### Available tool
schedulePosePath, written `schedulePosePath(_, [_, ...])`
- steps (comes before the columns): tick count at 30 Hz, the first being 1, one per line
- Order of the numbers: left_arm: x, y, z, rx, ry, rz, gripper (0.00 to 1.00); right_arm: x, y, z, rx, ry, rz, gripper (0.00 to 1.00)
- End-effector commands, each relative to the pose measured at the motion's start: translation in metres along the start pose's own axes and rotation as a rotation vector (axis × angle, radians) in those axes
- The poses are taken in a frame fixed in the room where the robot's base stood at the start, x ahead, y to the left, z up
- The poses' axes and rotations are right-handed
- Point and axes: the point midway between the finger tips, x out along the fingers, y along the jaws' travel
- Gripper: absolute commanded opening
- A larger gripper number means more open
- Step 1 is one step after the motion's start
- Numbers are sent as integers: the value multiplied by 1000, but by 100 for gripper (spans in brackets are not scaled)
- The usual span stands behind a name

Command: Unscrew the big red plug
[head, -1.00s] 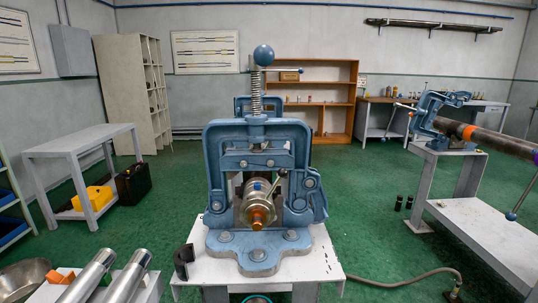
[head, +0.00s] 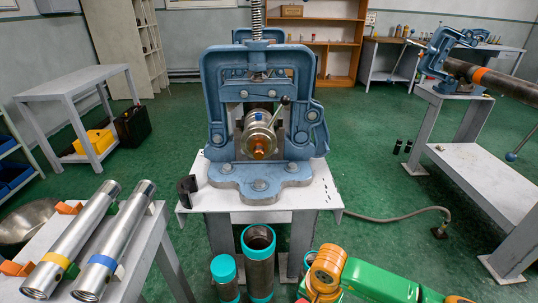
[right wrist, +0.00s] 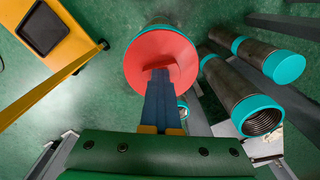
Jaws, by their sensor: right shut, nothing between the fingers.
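The big red plug (right wrist: 158,48) shows in the right wrist view as a wide red round face at the end of a pipe with a teal band (right wrist: 160,22). My right gripper (right wrist: 160,74) is shut and empty. Its blue fingers overlap the lower middle of the red face; I cannot tell whether they touch it. My left gripper is in neither current view.
A blue pipe vise (head: 260,110) stands on a white stand (head: 325,195). Pipes with teal ends (head: 259,270) stand below it; several show right of the plug in the wrist view (right wrist: 245,98). Silver tubes (head: 115,240) lie at left. A yellow piece (right wrist: 58,50) is at upper left.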

Motion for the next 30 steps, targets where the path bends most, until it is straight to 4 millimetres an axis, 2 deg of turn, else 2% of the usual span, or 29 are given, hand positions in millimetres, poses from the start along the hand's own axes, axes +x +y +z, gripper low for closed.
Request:
schedulePosePath(1, [5,0,0,0,0,0,50,4,1,-1,-20,5,1,0])
schedulePosePath(11, [7,0,1,0,0,0,50,4,2,-2,-55,6,5,0])
schedulePosePath(15, [24,0,2,0,0,0,50,7,2,-3,-211,7,5,0])
schedulePosePath(21, [39,0,4,0,0,0,50,5,3,-4,-413,7,7,0])
schedulePosePath(30, [38,0,4,0,0,0,50,2,4,-3,-453,3,10,0])
